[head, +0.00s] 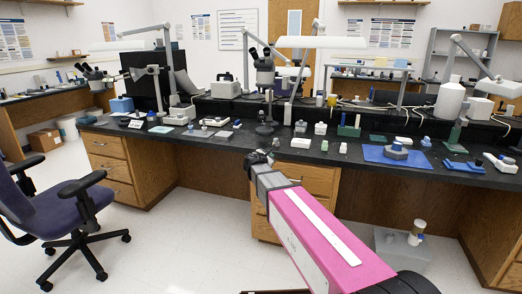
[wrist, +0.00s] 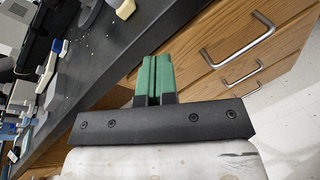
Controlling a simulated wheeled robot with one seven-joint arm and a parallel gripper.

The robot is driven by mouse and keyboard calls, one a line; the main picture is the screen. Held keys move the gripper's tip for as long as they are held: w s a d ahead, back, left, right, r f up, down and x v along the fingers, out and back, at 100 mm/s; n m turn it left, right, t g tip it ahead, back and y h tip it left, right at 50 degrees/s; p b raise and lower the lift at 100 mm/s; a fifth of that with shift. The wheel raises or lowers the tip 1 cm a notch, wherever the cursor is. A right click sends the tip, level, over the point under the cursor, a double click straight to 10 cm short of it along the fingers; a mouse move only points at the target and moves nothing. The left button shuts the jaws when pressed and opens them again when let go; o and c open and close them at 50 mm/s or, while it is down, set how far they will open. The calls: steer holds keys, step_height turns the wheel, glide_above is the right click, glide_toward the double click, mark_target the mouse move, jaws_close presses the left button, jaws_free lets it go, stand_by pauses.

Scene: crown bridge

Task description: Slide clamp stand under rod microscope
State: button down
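A dark binocular microscope (head: 263,72) stands on an upright rod with a dark base (head: 265,129) near the front of the bench, left of centre. I take it as the rod microscope. I cannot pick out the clamp stand for certain; a green-based stand (head: 455,146) with a short upright is at the right of the bench. My gripper (head: 270,150) is in front of the bench edge, below and just right of the microscope's base. In the wrist view, its green fingers (wrist: 154,78) lie together with a thin seam between them. Nothing shows held in them.
The black bench top (head: 225,141) carries several small items. A blue mat (head: 372,154) lies to the right. Wooden drawers (head: 312,178) are below the bench edge; their handles (wrist: 240,45) show close in the wrist view. A purple chair (head: 75,208) stands left on open floor.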

steer(key=s+d+f+m+g+y, duration=0.1)
steer(key=s+d+f+m+g, duration=0.3)
steer(key=s+d+f+m, duration=0.3)
steer(key=s+d+f+m+g+y, duration=0.1)
steer(key=s+d+f+m+g, duration=0.4)
steer(key=s, duration=0.5)
steer(key=s+a+f+m+g+y, duration=0.1)
steer(key=s+f+m+g+y, duration=0.3)
steer(key=s+f+m, duration=0.4)
steer(key=shift+s+a+m+y, duration=0.2)
steer(key=shift+s+m+y, duration=0.6)
steer(key=shift+s+m, duration=2.2)
steer(key=c, duration=1.8)
jaws_free()
steer(key=shift+s+f+n, duration=0.1)
steer(key=shift+s+n, duration=0.7)
